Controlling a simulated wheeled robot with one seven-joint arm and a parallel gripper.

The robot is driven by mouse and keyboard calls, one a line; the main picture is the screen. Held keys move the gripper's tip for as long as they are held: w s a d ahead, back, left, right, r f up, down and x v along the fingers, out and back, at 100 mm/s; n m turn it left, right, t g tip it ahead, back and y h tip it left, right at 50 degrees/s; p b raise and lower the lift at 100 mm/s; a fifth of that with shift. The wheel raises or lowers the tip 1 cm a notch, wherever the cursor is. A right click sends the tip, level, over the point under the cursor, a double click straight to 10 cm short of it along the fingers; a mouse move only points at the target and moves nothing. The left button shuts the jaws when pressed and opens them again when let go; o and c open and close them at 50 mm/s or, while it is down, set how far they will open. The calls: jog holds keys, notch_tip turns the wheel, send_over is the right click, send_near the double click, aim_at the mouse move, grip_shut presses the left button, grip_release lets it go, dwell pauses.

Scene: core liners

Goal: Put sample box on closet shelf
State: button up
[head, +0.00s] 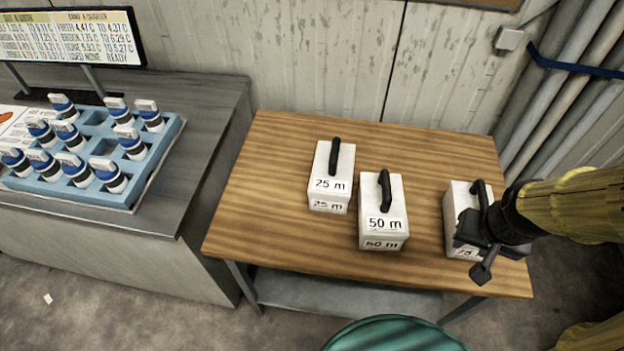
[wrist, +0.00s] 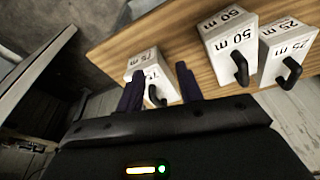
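Three white sample boxes with black handles stand on a wooden table (head: 270,215): the 25 m box (head: 320,190), the 50 m box (head: 371,205) and the 75 m box (head: 455,208) at the right. My gripper (head: 474,256) is at the 75 m box and covers part of its front and label. In the wrist view my gripper (wrist: 160,88) has its two dark fingers apart, with the black handle (wrist: 157,97) of the 75 m box showing between them. I cannot tell whether the fingers touch the handle. No closet shelf is clearly recognisable.
A grey counter (head: 215,110) at the left holds a blue rack (head: 150,180) of several blue-and-white jars and a display board (head: 70,38). A teal round object (head: 395,335) stands before the table. Pipes (head: 575,90) run along the right wall. The table's left part is bare.

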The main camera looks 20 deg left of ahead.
jog(key=shift+a, duration=0.3)
jog(key=shift+o, duration=1.2)
jog(key=w+a+f+t+y+p, duration=0.1)
jog(key=w+a+f+t, duration=0.1)
jog(key=a, duration=0.5)
jog(key=w+a+f+t+y+p, duration=0.2)
jog(key=w+a+t, duration=0.1)
jog(key=a, duration=0.4)
jog(key=w+a+f+m+t+y+p, duration=0.1)
jog(key=w+a+f+t+y+p, duration=0.1)
jog(key=w+a, duration=0.3)
jog(key=shift+a+f+t, duration=0.15)
jog(key=shift+a+f, duration=0.1)
jog(key=shift+a, duration=0.5)
jog(key=shift+a+f+t, duration=0.15)
jog(key=shift+a+f, duration=0.1)
jog(key=shift+a, duration=0.45)
jog(key=s+a+f+m+t+y+p, duration=0.1)
jog(key=s+a+m+t+y, duration=0.1)
jog(key=s+a, duration=0.3)
jog(key=shift+s+m+t, duration=0.15)
jog(key=shift+m+t, duration=0.35)
jog(key=shift+t, duration=0.3)
